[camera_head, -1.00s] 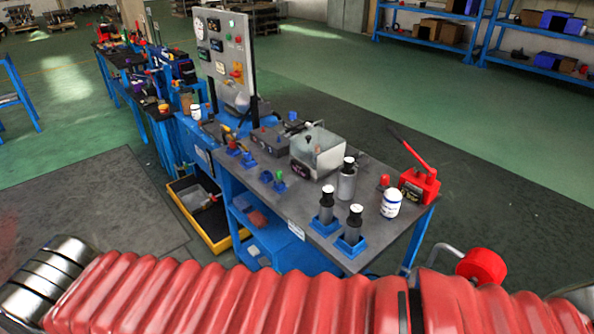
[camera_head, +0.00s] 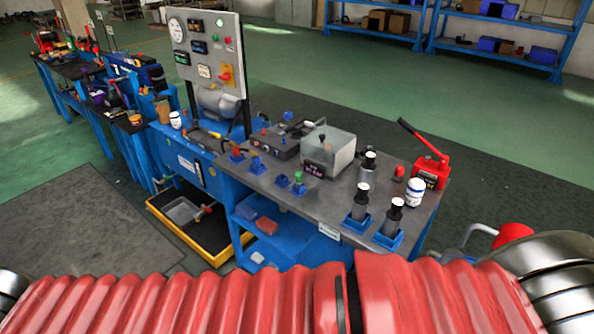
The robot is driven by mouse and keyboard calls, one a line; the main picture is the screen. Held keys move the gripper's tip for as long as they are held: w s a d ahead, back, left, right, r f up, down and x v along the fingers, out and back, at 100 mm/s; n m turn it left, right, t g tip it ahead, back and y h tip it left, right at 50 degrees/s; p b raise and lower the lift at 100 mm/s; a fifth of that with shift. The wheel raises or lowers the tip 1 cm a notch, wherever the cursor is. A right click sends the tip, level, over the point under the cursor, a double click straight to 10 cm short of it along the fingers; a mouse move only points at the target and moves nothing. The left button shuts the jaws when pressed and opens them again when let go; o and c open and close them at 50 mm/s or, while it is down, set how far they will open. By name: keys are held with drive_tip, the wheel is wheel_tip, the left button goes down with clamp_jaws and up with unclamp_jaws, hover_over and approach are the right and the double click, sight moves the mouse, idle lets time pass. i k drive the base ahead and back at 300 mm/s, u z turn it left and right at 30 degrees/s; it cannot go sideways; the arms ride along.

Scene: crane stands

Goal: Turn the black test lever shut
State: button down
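I cannot single out the black test lever with certainty. The blue bench (camera_head: 300,205) with a grey top stands ahead. Small dark fittings lie near the panel's foot, too small to tell apart. My gripper is not in view. A red ribbed sleeve, mine, crosses the bottom of the picture, well in front of the bench.
A yellow-rimmed tray (camera_head: 205,250) is on the floor. Open floor (camera_head: 75,215) lies left.

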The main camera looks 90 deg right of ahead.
sight(364, 151)
drive_tip(key=u, duration=0.1)
drive_tip(key=i, duration=0.8)
drive_tip(key=z, duration=3.85)
drive_tip(key=i, duration=0.25)
drive_tip(key=u, duration=0.1)
